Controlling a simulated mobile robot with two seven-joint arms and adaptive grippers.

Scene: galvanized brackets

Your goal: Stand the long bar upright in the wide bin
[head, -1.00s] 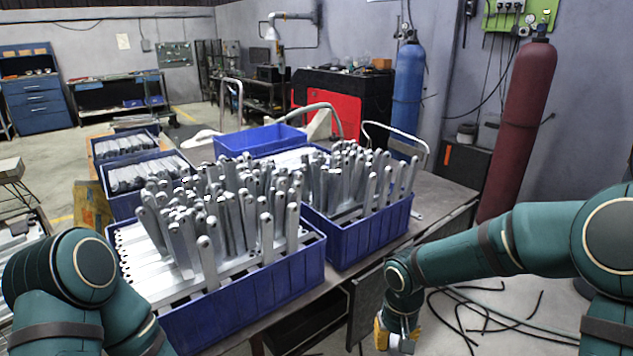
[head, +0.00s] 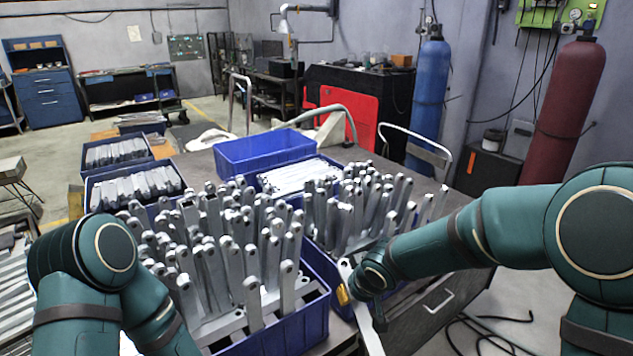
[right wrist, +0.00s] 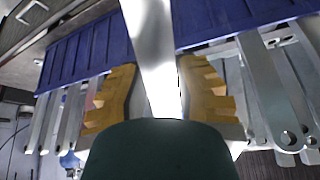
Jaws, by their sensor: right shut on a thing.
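My right gripper (right wrist: 155,92) has yellow fingers and is shut on a long grey metal bar (right wrist: 150,45). In the head view the bar (head: 367,318) slants down from the gripper (head: 350,292) at the front edge of the bins. Two blue bins packed with upright bars stand on the table: a near one (head: 290,330) and one to its right, partly hidden by my right arm. I cannot tell which is the wide bin. In the right wrist view, blue bin walls (right wrist: 85,50) lie on both sides of the held bar. My left gripper is out of view.
An empty-looking blue bin (head: 262,152) stands behind, beside a bin of lying bars. Smaller bins of bars (head: 118,152) stand at the left back. Upright bars crowd the near bins. A blue cylinder (head: 428,100) and a dark red one (head: 562,110) stand beyond.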

